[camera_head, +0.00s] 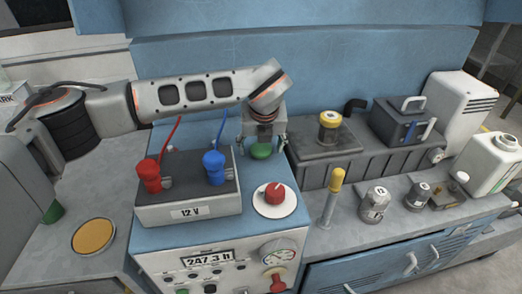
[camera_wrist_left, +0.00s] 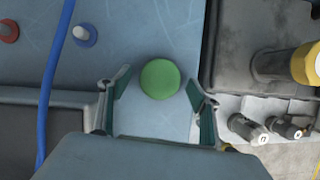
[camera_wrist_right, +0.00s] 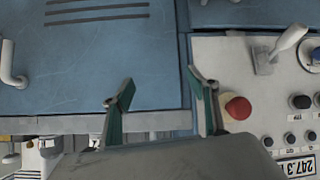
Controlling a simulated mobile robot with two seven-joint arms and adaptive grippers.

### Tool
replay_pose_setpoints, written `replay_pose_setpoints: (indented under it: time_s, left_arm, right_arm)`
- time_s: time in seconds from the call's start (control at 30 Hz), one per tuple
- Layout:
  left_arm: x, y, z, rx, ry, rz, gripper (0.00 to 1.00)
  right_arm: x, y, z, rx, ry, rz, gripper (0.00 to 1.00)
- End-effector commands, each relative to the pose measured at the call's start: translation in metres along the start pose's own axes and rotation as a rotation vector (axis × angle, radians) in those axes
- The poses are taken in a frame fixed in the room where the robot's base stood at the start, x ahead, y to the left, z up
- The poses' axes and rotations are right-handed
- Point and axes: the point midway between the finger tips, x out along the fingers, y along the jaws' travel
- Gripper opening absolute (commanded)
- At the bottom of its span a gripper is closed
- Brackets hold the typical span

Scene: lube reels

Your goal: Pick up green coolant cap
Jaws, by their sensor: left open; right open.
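The battery (camera_head: 188,205) with red and blue clamps and cables stands left of the cap. A red knob (camera_head: 275,194) on a white disc is in front. A dark engine block (camera_head: 330,150) with a yellow cap is to the right.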

Motion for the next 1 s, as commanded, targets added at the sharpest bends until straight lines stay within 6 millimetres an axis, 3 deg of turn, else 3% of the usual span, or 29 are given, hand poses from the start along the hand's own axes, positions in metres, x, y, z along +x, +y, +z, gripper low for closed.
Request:
replay_pose_setpoints:
  time_s: [0.27,0.47,0.83,1.0]
  left_arm:
    - [0.004,0.000,0.001,0.001,-0.002,-0.001,0.63]
    - [0.004,0.000,0.000,0.001,-0.002,-0.001,0.19]
    - [0.002,0.000,0.002,0.000,-0.002,-0.001,0.16]
    - [-0.009,0.000,0.007,0.000,-0.004,-0.001,0.16]
  right_arm:
    - [0.000,0.001,0.000,-0.002,0.000,0.001,0.59]
    - [0.000,0.001,0.000,-0.002,0.000,0.001,0.59]
    - [0.000,0.001,-0.001,-0.002,0.000,0.001,0.59]
    - [0.000,0.001,-0.002,-0.001,0.001,0.001,0.59]
